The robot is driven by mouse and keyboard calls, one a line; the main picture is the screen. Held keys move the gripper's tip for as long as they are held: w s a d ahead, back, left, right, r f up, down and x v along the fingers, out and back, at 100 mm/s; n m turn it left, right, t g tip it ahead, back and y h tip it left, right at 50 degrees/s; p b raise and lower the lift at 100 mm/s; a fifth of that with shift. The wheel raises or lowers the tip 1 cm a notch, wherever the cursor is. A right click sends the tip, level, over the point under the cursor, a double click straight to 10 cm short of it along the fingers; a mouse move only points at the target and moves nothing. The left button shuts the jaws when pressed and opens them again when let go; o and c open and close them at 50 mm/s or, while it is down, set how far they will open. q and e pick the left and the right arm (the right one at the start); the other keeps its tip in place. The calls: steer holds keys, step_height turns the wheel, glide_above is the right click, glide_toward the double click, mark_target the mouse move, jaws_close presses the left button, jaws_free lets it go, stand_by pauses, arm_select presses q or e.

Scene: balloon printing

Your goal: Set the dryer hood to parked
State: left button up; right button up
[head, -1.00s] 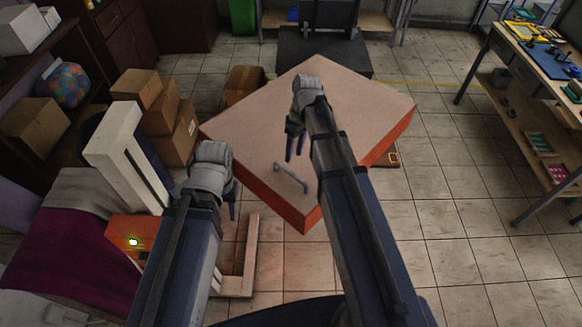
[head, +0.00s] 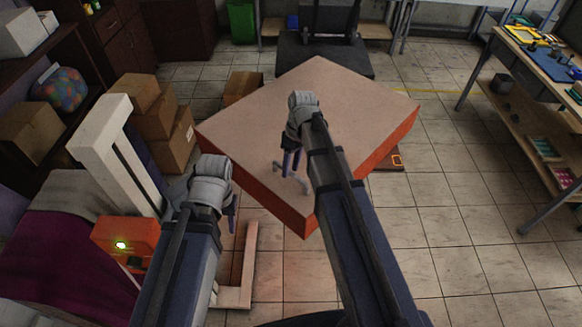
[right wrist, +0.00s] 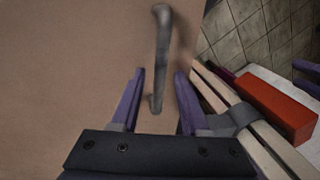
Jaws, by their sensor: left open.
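The dryer hood appears to be the large slab (head: 250,120) with a pinkish top and orange sides, in the middle of the head view. A grey bar handle (right wrist: 161,55) lies on its top; in the head view it is partly hidden behind my right fingers. My right gripper (head: 291,172) is over the handle. In the right wrist view this gripper (right wrist: 160,75) is open, with the handle's near end between its fingers, not clamped. My left gripper (head: 231,212) is open and empty, left of the slab's near edge.
A white upright frame (head: 118,155) and an orange box with a lit green button (head: 125,235) stand at left. Cardboard boxes (head: 165,115) are stacked behind the frame. A workbench (head: 545,60) is at far right.

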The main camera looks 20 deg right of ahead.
jaws_close()
stand_by(1.2)
